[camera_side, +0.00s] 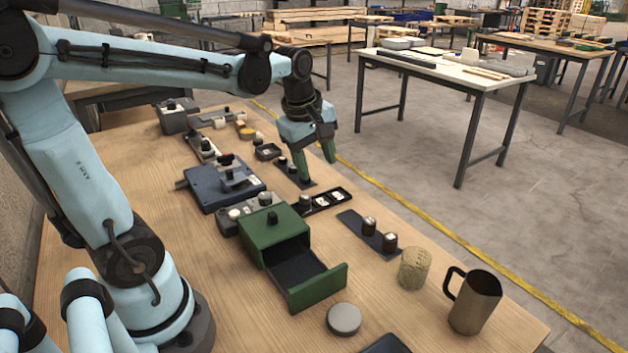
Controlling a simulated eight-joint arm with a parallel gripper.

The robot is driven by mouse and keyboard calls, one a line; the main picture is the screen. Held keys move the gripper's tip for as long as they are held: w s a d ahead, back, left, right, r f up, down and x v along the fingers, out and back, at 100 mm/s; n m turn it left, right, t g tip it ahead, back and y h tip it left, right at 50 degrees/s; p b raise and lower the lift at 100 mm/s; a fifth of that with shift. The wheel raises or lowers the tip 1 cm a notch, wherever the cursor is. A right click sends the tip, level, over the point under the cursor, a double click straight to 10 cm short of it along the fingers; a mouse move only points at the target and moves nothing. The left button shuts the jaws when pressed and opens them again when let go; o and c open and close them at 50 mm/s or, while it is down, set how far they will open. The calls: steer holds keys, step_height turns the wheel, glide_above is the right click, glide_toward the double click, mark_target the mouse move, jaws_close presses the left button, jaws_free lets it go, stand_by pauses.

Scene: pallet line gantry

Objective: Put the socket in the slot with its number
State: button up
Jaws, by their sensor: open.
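My gripper (317,170) hangs open and empty over the middle of the bench, its two green fingers pointing down. Below it a small dark strip (309,184) carries small dark cylinders (282,162) that look like sockets. Just in front lies a black slotted tray (349,192) with white marks in its slots; the numbers are too small to read. A dark, light-topped cylinder (305,202) stands at the tray's left end. To the right, two brown-and-dark cylinders (369,226) stand on another dark strip (348,217). I cannot tell which one is the task's socket.
A green box (272,226) with its drawer (320,288) pulled open stands in front. A blue fixture (205,190) is left of the tray. A mesh cup (414,268), metal jug (474,302) and grey disc (343,319) are near the front right. Bare wood (390,297) lies between.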

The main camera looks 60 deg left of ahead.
steer(key=s+d+f+m+t, duration=0.1)
steer(key=d+m, duration=0.3)
steer(key=m, duration=0.5)
steer(key=s+d+f+m+t, duration=0.1)
steer(key=s+d+m+t, duration=0.2)
steer(key=m, duration=0.6)
steer(key=shift+s+d+h, duration=0.4)
steer(key=shift+s+d, duration=0.4)
steer(key=shift+d, duration=0.1)
steer(key=shift+f, duration=0.1)
